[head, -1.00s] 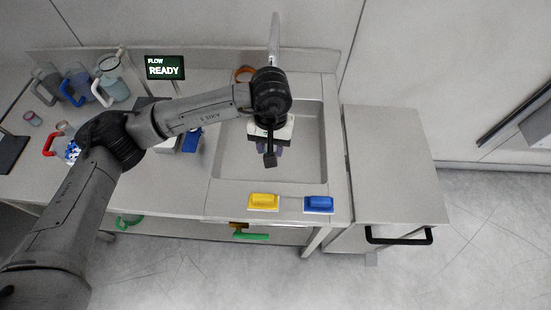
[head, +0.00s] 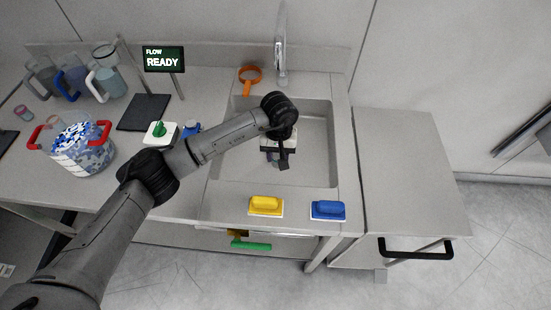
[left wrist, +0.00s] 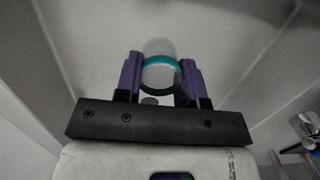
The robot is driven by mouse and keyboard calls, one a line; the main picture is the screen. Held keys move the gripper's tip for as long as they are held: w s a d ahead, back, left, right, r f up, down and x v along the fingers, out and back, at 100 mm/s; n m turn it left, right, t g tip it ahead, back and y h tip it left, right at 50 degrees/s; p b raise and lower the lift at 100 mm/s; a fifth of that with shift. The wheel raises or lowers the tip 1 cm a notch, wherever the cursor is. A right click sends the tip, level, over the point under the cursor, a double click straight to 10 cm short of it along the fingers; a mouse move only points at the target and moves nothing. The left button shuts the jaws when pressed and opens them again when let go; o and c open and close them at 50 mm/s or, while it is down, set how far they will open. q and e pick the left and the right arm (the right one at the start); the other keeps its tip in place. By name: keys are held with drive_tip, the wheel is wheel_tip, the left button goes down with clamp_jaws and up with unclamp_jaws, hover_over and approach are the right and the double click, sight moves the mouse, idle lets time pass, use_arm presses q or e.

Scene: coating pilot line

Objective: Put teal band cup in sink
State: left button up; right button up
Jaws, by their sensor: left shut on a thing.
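The teal band cup (left wrist: 160,66) is a pale, see-through cup with a teal ring, and it sits between the two purple fingers of my left gripper (left wrist: 161,78) in the left wrist view. My left gripper (head: 278,163) is shut on the cup. In the head view it points down inside the outline of the sink (head: 318,150), a pale rectangular basin. The cup is hidden or too small to make out there, and I cannot tell whether it touches the basin floor. My right gripper is out of view.
A mosaic pot (head: 82,150) and several jugs stand left. The right-hand cabinet top (head: 405,165) is clear.

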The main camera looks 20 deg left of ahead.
sight(276, 158)
use_arm(q)
drive_tip(key=shift+w+a+f, duration=0.8)
drive_tip(key=shift+w, duration=0.15)
drive_tip(key=shift+f+b, duration=0.4)
drive_tip(key=shift+f, duration=1.6)
drive_tip(key=shift+f+b, duration=0.2)
drive_tip(key=shift+b, duration=0.1)
drive_tip(key=o, duration=0.9)
drive_tip(key=shift+r, duration=0.1)
drive_tip(key=shift+w+a+r+p, duration=0.15)
drive_tip(key=shift+r+p, duration=0.1)
drive_tip(key=shift+r, duration=1.05)
drive_tip(key=shift+w+d+r+p, duration=0.1)
drive_tip(key=shift+w+r+p, duration=0.1)
drive_tip(key=shift+r, duration=1.1)
drive_tip(key=shift+w+a+r+p, duration=0.1)
drive_tip(key=shift+r+p, duration=0.15)
drive_tip(key=shift+r, duration=1.05)
